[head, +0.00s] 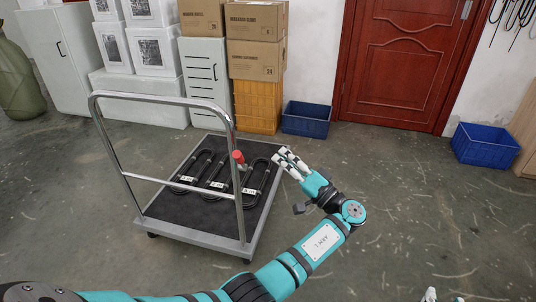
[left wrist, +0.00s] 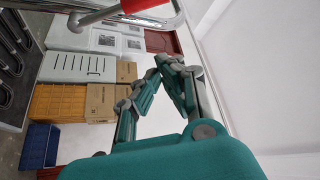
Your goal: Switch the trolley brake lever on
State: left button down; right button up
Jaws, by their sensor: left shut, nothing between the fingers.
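The trolley (head: 160,232) stands on the floor left of centre, with a dark deck and a chrome push handle (head: 165,98). A lever with a red end (head: 238,157) sits by the handle's right post. The red end also shows at the top edge of the left wrist view (left wrist: 140,5), partly cut off, with a metal rod beside it. My left gripper (head: 283,158) is to the right of the lever, apart from it. Its fingers are shut and empty in the left wrist view (left wrist: 165,66). Small tips of my right gripper (head: 443,297) show at the bottom edge; the rest is out of frame.
Several black looped items (head: 217,172) with white labels lie on the deck. Behind are a white cabinet (head: 205,75), cardboard boxes (head: 256,22), an orange crate (head: 257,105) and blue bins (head: 306,119) (head: 485,145). A red door (head: 405,60) is at the back.

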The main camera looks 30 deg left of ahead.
aim_at(239, 161)
pick_arm(q)
jog(key=s+a, duration=0.1)
jog(key=a, duration=0.7)
jog(key=shift+a+r, duration=0.3)
jog(key=shift+a, duration=0.05)
pick_arm(e)
jog(key=shift+s+d+f+g, duration=0.1)
jog(key=shift+s+f+g, duration=0.05)
jog(key=shift+f+g, duration=0.35)
pick_arm(q)
jog(key=shift+s, duration=0.1)
pick_arm(e)
jog(key=shift+f, duration=0.1)
